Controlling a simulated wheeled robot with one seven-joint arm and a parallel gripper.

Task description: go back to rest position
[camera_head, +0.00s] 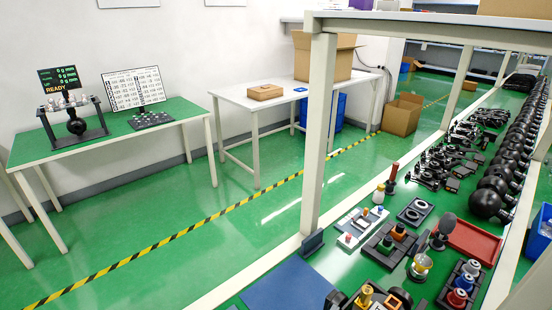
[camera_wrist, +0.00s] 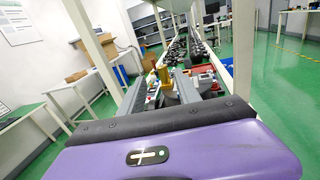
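My purple housing with a black edge and a small lit indicator fills the lower part of the wrist view. Grey parts that look like my gripper (camera_wrist: 188,86) show just beyond it, against the cluttered workbench (camera_wrist: 222,62). I see nothing clearly held. My gripper does not show in the head view.
The long green bench (camera_head: 345,262) at right carries a red tray (camera_head: 470,243), several black round parts (camera_head: 489,203) and small fixtures. A shelf post (camera_head: 318,130) rises at its edge. A white table (camera_head: 262,105) and a green table (camera_head: 110,133) stand across the open floor (camera_head: 190,215).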

